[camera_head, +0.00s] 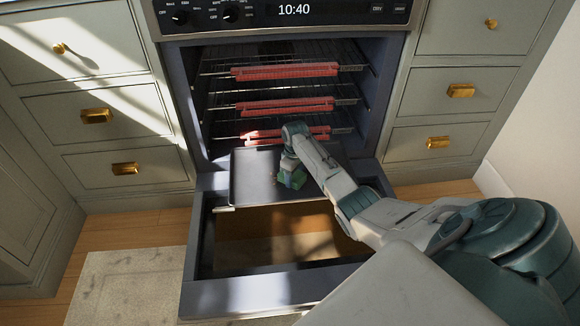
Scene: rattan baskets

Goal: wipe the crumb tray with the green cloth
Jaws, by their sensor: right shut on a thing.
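The dark crumb tray (247,182) lies flat at the bottom of the open oven and reaches out over its front edge. My right gripper (291,172) is above the tray, right of its middle, pointing down. It is shut on the green cloth (292,180), which is bunched under the fingers and appears to touch the tray. A few small reddish specks show on the tray just left of the cloth. My forearm hides the tray's right part. My left gripper is out of view.
Oven racks with red edge guards (285,71) sit above the tray, close over my wrist. An open drawer-like frame (275,270) is below the tray. Drawers with brass handles (96,116) flank the oven. A pale rug (125,288) lies on the wooden floor.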

